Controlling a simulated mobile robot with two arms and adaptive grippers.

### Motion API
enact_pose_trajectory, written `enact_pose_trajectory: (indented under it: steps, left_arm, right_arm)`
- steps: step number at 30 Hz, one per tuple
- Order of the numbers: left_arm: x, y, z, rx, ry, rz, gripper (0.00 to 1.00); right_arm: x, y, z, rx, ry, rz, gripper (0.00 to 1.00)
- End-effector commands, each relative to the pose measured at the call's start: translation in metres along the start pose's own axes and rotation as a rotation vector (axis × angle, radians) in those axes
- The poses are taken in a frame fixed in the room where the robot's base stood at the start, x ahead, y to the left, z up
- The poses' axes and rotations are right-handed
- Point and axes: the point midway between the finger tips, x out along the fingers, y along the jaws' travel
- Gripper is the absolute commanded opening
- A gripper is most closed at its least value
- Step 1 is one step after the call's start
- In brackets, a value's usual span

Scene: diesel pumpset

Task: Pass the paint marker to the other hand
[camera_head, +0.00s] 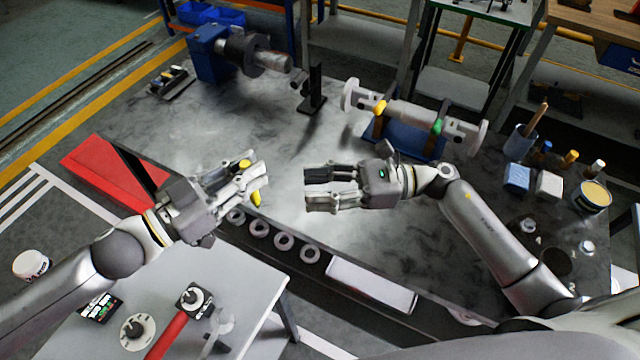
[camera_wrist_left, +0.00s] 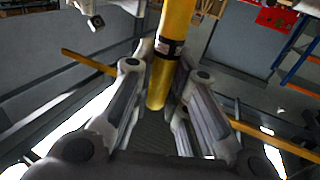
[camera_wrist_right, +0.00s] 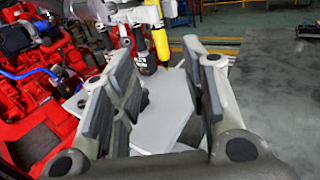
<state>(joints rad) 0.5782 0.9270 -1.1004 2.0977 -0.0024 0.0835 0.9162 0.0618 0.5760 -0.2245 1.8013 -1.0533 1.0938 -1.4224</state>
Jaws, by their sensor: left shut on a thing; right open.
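The paint marker is a yellow rod with a dark band. In the head view the marker (camera_head: 255,197) shows at the tips of my left gripper (camera_head: 256,176), which is shut on it. In the left wrist view the marker (camera_wrist_left: 174,40) stands between the left fingers, its near end low between them. My right gripper (camera_head: 308,186) is open and empty, to the right of the left one and pointing toward it. In the right wrist view the marker (camera_wrist_right: 160,42) shows ahead of the open right fingers (camera_wrist_right: 160,90), apart from them. The left fingers hide part of it.
The grey workbench (camera_head: 270,130) lies below both grippers. A shaft assembly on a blue stand (camera_head: 415,135) is behind the right gripper. A black post (camera_head: 315,88) stands further back. Several rings (camera_head: 260,229) lie along the front edge, beside a white tray (camera_head: 370,287). Cups and small bottles crowd the right end.

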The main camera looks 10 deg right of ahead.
Motion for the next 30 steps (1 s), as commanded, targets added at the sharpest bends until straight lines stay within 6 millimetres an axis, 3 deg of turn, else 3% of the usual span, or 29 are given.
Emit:
enact_pose_trajectory:
  steps: [5,18,24,30]
  left_arm:
    - [0.000,0.000,0.000,0.000,0.000,0.000,0.00]
    - [0.000,0.000,0.000,0.000,0.000,0.000,0.00]
    - [0.000,0.000,0.000,0.000,0.000,0.000,0.00]
    - [0.000,0.000,0.000,0.000,0.000,0.000,0.00]
  right_arm:
    - [0.017,0.001,-0.001,-0.005,0.005,0.004,0.41]
    - [0.097,0.000,-0.001,-0.002,0.004,0.001,0.41]
    - [0.115,0.000,-0.001,-0.002,0.005,0.001,0.41]
    - [0.118,0.000,-0.002,-0.002,0.006,0.000,0.41]
